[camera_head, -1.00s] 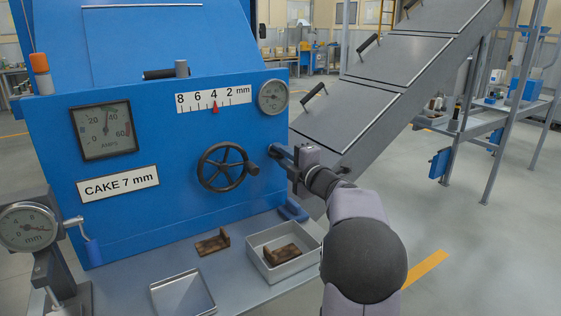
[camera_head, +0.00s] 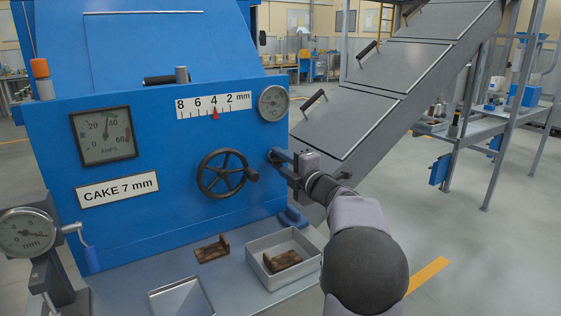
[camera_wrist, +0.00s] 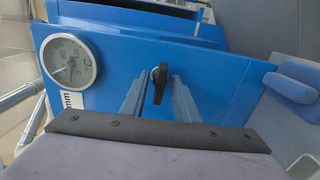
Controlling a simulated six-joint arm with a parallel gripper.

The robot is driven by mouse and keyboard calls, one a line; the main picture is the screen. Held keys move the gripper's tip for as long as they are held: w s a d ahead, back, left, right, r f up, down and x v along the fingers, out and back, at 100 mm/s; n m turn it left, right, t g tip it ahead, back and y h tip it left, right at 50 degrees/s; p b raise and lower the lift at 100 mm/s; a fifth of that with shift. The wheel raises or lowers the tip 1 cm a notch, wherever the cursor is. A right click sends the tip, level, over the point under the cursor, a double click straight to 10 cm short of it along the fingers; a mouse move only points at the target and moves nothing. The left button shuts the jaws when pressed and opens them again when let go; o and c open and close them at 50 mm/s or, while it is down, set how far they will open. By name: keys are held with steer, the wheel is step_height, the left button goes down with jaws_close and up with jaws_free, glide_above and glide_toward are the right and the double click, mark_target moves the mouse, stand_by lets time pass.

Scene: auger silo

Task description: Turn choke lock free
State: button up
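A small black lever (camera_wrist: 158,84), which looks like the choke lock, stands out from the blue panel (camera_wrist: 215,85) in the wrist view. My gripper (camera_wrist: 157,90) is open, with one grey finger on each side of the lever and a gap visible on both sides. In the head view my gripper (camera_head: 272,156) is at the right part of the panel, right of the handwheel (camera_head: 222,173) and below the small round gauge (camera_head: 272,103). The lever is not distinguishable there.
The handwheel's knob (camera_head: 252,174) is close to the left of my fingers. A grey tray (camera_head: 283,258) with a brown piece (camera_head: 282,260) stands on the ledge below. A blue rounded block (camera_wrist: 290,86) is at the right in the wrist view. A sloping grey chute (camera_head: 350,110) rises to the right.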

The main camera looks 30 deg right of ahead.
steer(key=s, duration=0.7)
steer(key=shift+f, duration=0.1)
stand_by(0.5)
